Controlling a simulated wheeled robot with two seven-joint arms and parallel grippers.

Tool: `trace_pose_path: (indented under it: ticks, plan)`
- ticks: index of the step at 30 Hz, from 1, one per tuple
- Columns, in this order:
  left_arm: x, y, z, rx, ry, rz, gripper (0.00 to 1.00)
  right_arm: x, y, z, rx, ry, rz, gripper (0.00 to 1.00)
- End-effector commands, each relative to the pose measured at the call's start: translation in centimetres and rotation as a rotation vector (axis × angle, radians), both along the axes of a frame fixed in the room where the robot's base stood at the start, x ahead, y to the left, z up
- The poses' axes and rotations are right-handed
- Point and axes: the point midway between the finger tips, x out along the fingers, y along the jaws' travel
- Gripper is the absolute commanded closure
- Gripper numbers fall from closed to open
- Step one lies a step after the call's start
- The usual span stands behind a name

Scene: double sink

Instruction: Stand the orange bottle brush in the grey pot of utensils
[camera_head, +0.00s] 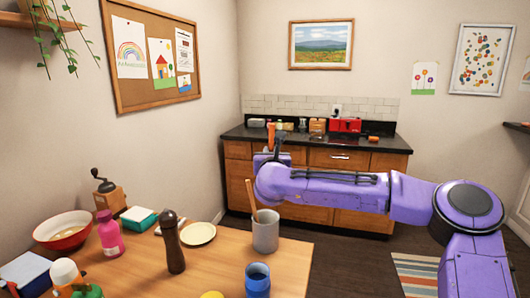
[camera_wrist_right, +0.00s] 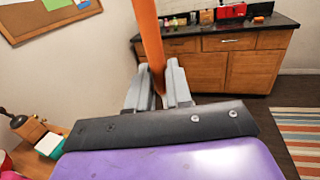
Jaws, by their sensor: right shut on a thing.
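The orange bottle brush (camera_head: 271,134) stands roughly upright above my right gripper (camera_head: 268,156). The right wrist view shows its orange length (camera_wrist_right: 149,32) between the two grey fingers of my right gripper (camera_wrist_right: 158,88), which is shut on it. The grey pot (camera_head: 265,236) stands on the wooden table near its right edge, with a wooden utensil handle (camera_head: 251,200) sticking up from it. In the head view my right gripper is above the pot in the picture, and the two are apart. My left gripper is not in view.
A dark blue cup (camera_head: 258,281) stands in front of the pot. A brown pepper mill (camera_head: 171,242), a cream plate (camera_head: 199,233) and a pink bottle (camera_head: 110,235) stand left of it. A counter (camera_head: 365,142) with several small items is against the back wall.

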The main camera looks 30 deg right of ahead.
Motion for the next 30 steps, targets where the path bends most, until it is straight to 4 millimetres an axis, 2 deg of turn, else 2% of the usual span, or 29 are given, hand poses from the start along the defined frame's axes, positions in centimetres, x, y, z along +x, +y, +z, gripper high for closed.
trace_pose_path:
  ticks: [1, 7, 10, 30]
  plan:
    - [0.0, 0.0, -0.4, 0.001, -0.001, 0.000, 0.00, 0.7, 0.0, -1.1, -0.003, 0.009, -0.001, 1.00]
    - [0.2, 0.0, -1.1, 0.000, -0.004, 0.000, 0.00, 1.7, 0.0, -3.6, -0.005, 0.020, -0.001, 1.00]
    - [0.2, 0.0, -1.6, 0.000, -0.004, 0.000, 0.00, 1.8, 0.0, -4.6, -0.004, 0.021, -0.001, 1.00]
    - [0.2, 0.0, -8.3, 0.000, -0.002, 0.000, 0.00, 1.9, 0.0, -11.1, -0.003, 0.019, -0.001, 1.00]
